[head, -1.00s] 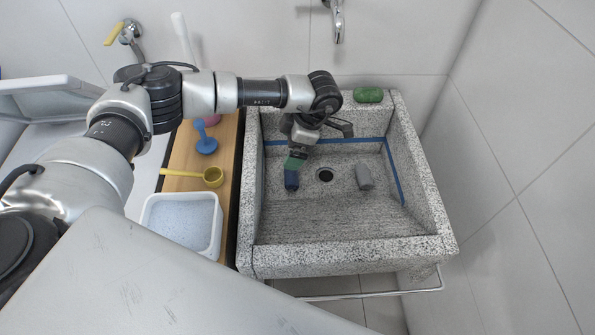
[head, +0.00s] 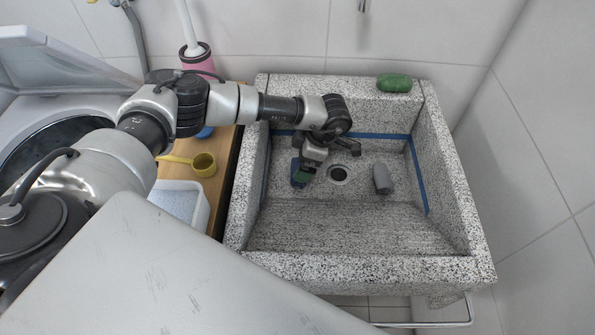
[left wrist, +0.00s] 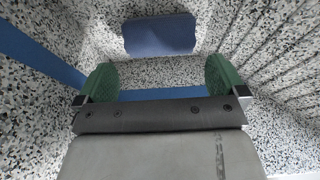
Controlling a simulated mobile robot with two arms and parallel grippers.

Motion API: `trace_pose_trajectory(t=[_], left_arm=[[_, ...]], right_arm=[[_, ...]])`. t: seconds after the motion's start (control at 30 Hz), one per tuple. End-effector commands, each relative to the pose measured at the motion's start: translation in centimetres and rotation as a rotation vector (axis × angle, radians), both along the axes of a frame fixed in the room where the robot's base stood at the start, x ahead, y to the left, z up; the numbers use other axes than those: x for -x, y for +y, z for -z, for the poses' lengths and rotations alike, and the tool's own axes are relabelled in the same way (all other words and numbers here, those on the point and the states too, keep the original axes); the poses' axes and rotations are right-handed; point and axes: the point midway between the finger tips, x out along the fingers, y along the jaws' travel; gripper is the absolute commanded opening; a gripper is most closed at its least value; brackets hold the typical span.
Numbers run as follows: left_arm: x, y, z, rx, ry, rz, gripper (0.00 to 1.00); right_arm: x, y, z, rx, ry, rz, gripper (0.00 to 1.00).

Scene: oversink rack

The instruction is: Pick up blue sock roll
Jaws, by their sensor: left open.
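The blue sock roll (head: 295,168) lies in the stone sink, left of the drain. My left gripper partly hides it in the head view. In the left wrist view the roll (left wrist: 160,35) lies crosswise beyond the fingertips, and a gap of speckled stone shows between them. My left gripper (head: 303,177) reaches down into the sink at the roll. In the left wrist view its two green fingers (left wrist: 160,80) are wide apart with nothing between them. My right gripper is not in view.
A grey roll (head: 382,179) lies right of the drain (head: 338,175). A green object (head: 394,83) sits on the sink's back ledge. Blue strips (head: 418,175) run along the sink walls. A yellow scoop (head: 203,165) and a white tub (head: 202,215) stand left. The sink's front floor is clear.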

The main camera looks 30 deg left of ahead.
Motion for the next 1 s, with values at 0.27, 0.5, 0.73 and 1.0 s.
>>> trace_pose_trajectory(t=[0.27, 0.5, 0.73, 1.0], left_arm=[[0.5, 0.7, 3.9, -0.001, 0.004, -0.001, 1.0], [0.7, 1.2, 5.1, 0.0, 0.001, 0.0, 1.0], [0.6, 1.1, 5.0, 0.0, 0.001, 0.0, 0.86], [0.6, 1.1, 5.0, 0.0, 0.001, 0.0, 0.6]], right_arm=[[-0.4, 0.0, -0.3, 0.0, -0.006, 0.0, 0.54], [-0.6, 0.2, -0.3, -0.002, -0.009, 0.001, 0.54], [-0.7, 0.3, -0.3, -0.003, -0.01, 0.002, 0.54], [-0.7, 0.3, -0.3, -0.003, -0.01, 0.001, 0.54]])
